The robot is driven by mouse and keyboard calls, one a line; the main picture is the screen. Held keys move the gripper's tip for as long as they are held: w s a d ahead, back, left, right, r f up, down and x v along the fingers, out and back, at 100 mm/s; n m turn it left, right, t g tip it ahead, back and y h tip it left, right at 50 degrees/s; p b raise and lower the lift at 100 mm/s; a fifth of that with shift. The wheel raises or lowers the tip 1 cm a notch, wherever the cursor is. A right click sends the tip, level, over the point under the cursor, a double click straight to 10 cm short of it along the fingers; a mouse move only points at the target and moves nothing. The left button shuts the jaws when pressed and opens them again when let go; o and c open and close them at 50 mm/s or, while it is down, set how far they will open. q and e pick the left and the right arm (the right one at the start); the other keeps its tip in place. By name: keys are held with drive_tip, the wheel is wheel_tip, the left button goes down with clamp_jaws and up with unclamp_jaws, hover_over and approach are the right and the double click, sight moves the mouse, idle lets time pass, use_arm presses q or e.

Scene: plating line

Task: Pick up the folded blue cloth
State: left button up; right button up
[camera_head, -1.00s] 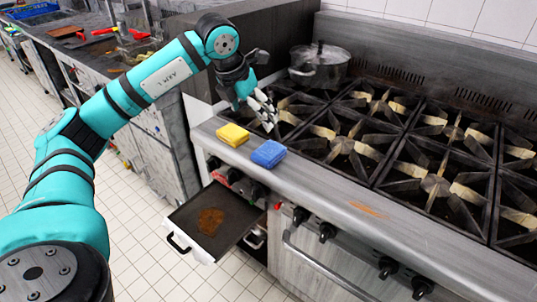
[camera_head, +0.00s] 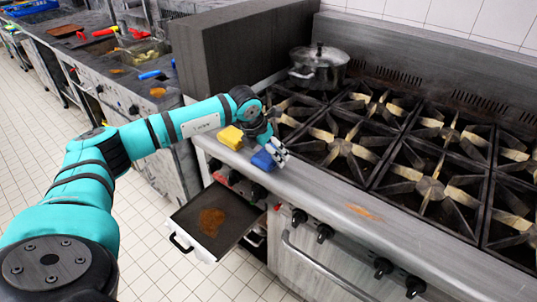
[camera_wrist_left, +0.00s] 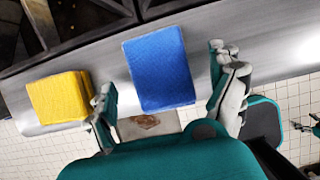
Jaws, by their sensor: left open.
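The folded blue cloth (camera_head: 261,160) lies on the steel front ledge of the stove. In the head view my left gripper (camera_head: 276,151) is over it and hides part of it. In the left wrist view the blue cloth (camera_wrist_left: 160,68) shows nearly whole, between the open fingers of my left gripper (camera_wrist_left: 168,84). One finger is on each side of it, with a visible gap to both. I cannot tell how far above the ledge the fingertips are.
A folded yellow cloth (camera_head: 230,137) lies just left of the blue one, close to my left finger in the wrist view. Burner grates (camera_head: 345,145) and a lidded pot (camera_head: 319,68) are behind. An open drawer (camera_head: 187,217) juts out below. The ledge to the right is clear.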

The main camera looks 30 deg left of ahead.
use_arm(q)
drive_tip(key=shift+x, duration=1.05)
drive_tip(key=shift+f, duration=0.2)
drive_tip(key=c, duration=1.3)
